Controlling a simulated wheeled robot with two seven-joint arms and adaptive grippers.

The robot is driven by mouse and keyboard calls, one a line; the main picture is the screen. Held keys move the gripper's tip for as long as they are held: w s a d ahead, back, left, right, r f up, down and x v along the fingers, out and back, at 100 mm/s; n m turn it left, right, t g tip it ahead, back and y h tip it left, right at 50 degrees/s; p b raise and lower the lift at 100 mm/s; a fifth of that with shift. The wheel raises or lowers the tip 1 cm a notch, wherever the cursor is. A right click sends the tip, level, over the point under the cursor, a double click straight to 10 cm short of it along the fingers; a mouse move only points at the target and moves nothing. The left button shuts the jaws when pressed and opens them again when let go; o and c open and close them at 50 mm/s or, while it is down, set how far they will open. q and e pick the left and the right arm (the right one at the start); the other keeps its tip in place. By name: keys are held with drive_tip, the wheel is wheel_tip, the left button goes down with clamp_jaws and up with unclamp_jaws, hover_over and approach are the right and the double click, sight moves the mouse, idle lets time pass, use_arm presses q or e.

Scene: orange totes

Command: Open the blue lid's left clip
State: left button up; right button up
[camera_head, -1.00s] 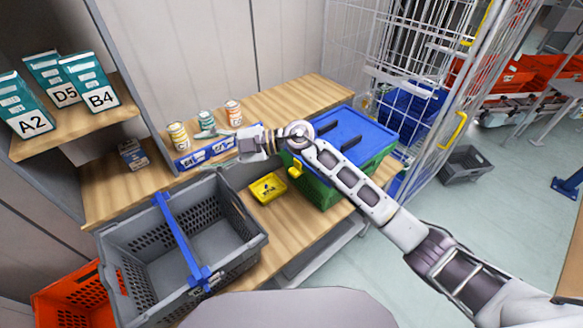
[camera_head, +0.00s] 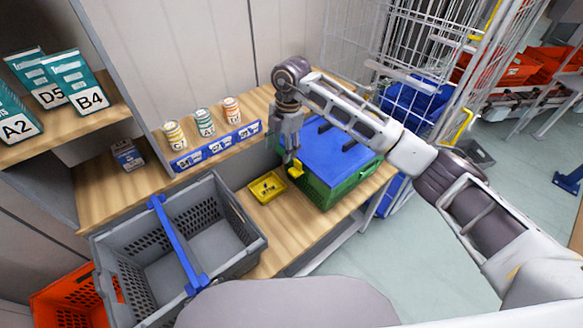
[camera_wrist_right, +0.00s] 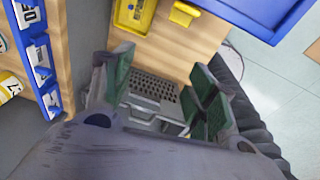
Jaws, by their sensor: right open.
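The blue lid (camera_head: 340,150) sits on a green crate (camera_head: 335,190) on the wooden bench. A yellow clip (camera_head: 296,171) is on the crate's left side, below the lid's edge. The clip (camera_wrist_right: 184,13) and a corner of the lid (camera_wrist_right: 262,15) show at the top of the right wrist view. My right gripper (camera_head: 290,152) points down just above and behind the clip in the head view. In the wrist view the right gripper (camera_wrist_right: 160,88) has its green-padded fingers apart with nothing between them. I cannot tell whether a finger touches the clip. My left gripper is out of view.
A small yellow tray (camera_head: 267,188) lies left of the crate. A grey basket (camera_head: 236,212) with a blue handle stands at front left. Several cans (camera_head: 204,122) stand behind a blue label strip (camera_head: 217,147). A wire cage (camera_head: 400,60) stands behind at right.

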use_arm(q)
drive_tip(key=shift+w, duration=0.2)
use_arm(e)
drive_tip(key=d, duration=0.1)
drive_tip(key=w+d+h, duration=0.1)
drive_tip(key=d+r, duration=0.1)
drive_tip(key=shift+w+d+m+h, duration=0.1)
drive_tip(key=shift+w+m+h, duration=0.2)
drive_tip(key=shift+m, duration=0.1)
drive_tip(key=shift+f, duration=0.1)
drive_tip(key=b, duration=0.6)
approach(292, 172)
drive_tip(key=shift+s+f, duration=0.15)
drive_tip(key=shift+f, duration=2.6)
drive_tip(key=shift+f+b, duration=0.3)
drive_tip(key=shift+f, duration=0.35)
drive_tip(key=shift+f+b, duration=0.45)
drive_tip(key=shift+f, duration=0.35)
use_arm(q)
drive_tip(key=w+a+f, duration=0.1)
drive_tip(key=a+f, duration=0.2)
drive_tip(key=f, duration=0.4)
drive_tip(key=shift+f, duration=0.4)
use_arm(e)
drive_tip(key=shift+f, duration=0.25)
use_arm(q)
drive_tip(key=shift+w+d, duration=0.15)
use_arm(e)
drive_tip(key=shift+c, duration=0.5)
drive_tip(key=c, duration=0.9)
